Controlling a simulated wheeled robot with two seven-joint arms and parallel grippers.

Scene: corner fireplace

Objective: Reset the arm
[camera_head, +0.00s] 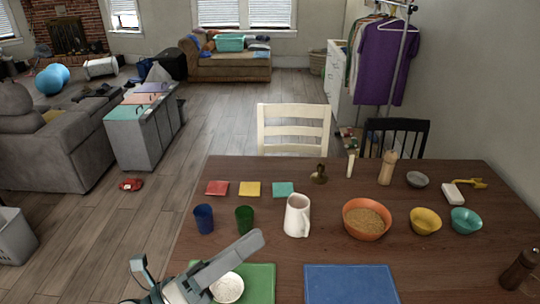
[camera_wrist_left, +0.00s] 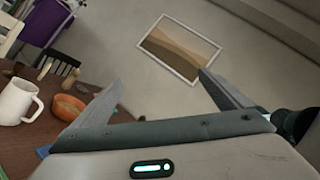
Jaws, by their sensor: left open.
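My left gripper (camera_head: 228,256) is low in the head view, above the front left part of the brown table (camera_head: 285,255). In the left wrist view its two fingers (camera_wrist_left: 158,82) stand wide apart with nothing between them. In the head view it covers part of the green mat (camera_head: 262,284) and overlaps the edge of a small white bowl (camera_head: 229,290). My right gripper does not show.
A white pitcher (camera_head: 297,216), blue cup (camera_head: 203,218) and green cup (camera_head: 244,219) stand just beyond the gripper. An orange bowl (camera_head: 367,230) and smaller bowls stand to the right. A blue mat (camera_head: 350,284) lies bare at the front.

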